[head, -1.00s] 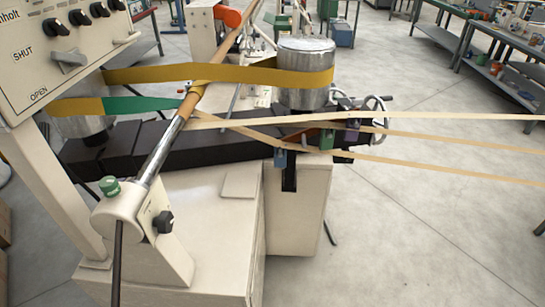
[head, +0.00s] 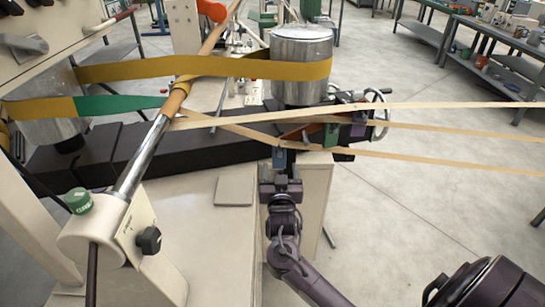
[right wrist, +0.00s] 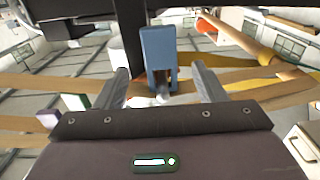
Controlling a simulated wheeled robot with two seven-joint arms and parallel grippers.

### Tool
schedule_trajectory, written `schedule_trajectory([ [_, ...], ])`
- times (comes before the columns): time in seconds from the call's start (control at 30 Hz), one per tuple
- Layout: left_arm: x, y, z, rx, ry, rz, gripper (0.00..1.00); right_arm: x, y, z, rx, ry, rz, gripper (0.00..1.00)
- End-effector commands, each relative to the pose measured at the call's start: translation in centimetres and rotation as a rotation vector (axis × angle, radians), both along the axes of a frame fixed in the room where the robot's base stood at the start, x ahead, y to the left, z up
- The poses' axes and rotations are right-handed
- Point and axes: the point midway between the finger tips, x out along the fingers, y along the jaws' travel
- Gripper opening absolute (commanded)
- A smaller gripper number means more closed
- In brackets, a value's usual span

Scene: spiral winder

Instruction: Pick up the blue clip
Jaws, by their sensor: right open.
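The blue clip (head: 279,158) hangs at the front end of the dark beam, near where the pale strips pass. In the right wrist view the blue clip (right wrist: 158,48) stands upright ahead, roughly centred between my fingers. My right gripper (head: 281,178) is just below the clip in the head view. It is open, with its two fingers (right wrist: 163,82) apart and nothing held between them. Whether a finger touches the clip I cannot tell. My left gripper is not in view.
A green clip (head: 332,134) and a purple clip (head: 358,130) sit to the right of the blue one. Pale strips (head: 450,132) run off to the right. A metal drum (head: 300,85) with a yellow band stands behind.

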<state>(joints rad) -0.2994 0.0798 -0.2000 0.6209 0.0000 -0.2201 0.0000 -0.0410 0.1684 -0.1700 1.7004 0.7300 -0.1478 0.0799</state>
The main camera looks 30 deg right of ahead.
Motion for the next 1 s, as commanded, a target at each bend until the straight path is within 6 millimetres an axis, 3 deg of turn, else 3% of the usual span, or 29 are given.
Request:
schedule_trajectory([
  [0.4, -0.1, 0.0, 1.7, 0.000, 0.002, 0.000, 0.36, 4.7, -2.8, 0.4, -0.001, 0.003, 0.001, 0.64],
  [0.7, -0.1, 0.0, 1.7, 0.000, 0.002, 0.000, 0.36, 5.1, -3.0, 0.2, 0.001, 0.003, 0.002, 0.64],
  [1.0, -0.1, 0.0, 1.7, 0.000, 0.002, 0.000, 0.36, 5.1, -3.0, 0.2, 0.001, 0.003, 0.002, 0.26],
])
